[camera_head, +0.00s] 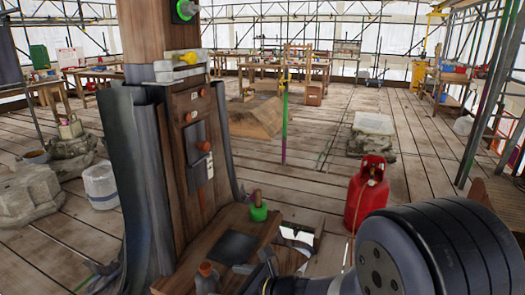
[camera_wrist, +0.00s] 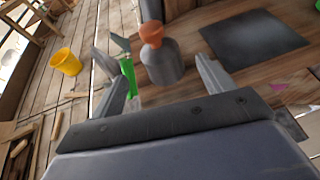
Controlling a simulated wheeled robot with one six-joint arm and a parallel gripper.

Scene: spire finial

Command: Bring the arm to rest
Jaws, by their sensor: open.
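My gripper (camera_wrist: 155,75) is open, its two grey fingers spread in the wrist view. A grey bottle-shaped thing with an orange top (camera_wrist: 162,62) shows between and beyond the fingertips; I cannot tell whether they touch it. A bright green piece (camera_wrist: 129,76) shows beside the left finger. In the head view my arm reaches in from the lower right, and my gripper (camera_head: 262,268) is low over the wooden base of the post, partly hidden by its own wrist. A small grey piece with a brown-orange top (camera_head: 207,276) stands at the base's front.
The wooden post (camera_head: 180,130) rises from the base, with dark sheeting (camera_head: 135,190) on its left. A green piece with a wooden handle (camera_head: 259,208) stands on the base. A red gas cylinder (camera_head: 367,190) stands close behind my arm. Plank floor beyond is mostly open.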

